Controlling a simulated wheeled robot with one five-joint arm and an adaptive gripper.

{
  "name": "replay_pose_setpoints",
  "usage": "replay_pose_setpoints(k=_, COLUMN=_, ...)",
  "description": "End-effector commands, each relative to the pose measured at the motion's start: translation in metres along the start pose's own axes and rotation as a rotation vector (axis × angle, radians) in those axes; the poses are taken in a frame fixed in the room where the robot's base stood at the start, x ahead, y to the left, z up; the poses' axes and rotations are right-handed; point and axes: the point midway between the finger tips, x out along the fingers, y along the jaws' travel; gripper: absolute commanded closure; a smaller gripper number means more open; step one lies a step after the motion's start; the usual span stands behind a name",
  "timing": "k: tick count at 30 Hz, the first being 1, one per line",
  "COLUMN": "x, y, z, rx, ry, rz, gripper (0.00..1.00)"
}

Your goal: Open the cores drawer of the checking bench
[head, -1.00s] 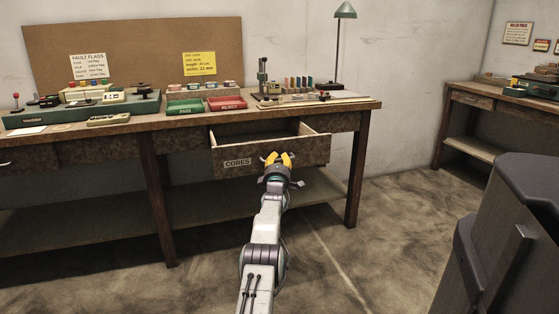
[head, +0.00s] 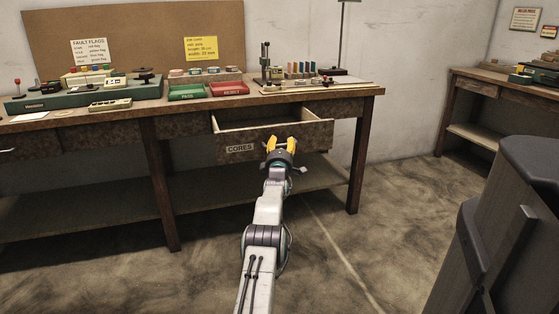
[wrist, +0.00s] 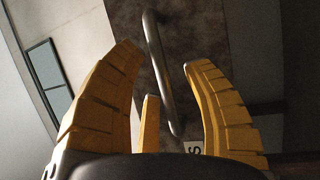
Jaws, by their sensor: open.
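The cores drawer (head: 225,152) of the checking bench (head: 372,99) stands pulled out, with its label "CORES" at the left of its front. Its inside shows from above and looks empty where visible. My gripper (head: 284,143) is in front of the right part of the drawer front. In the wrist view my gripper (wrist: 165,75) has its yellow fingers spread wide. The metal bar handle (wrist: 160,75) of the drawer runs between the fingertips, with a gap on either side. The handle is hidden behind my gripper in the head view.
On the bench top are a green tray (head: 187,92), a red tray (head: 229,88) and a green machine (head: 80,97). A dark grey block (head: 510,220) stands at the near right. The floor right of the bench is clear.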

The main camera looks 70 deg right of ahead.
Motion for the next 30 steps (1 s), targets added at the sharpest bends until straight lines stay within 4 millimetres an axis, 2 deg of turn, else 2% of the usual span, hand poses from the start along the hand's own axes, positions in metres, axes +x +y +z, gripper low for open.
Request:
replay_pose_setpoints(k=14, x=-0.019, y=0.001, z=0.0, rx=0.0, ry=0.0, rz=-0.001, gripper=0.55)
replay_pose_setpoints(k=30, x=-0.061, y=0.0, z=0.0, rx=0.0, ry=0.0, rz=-0.002, gripper=0.55)
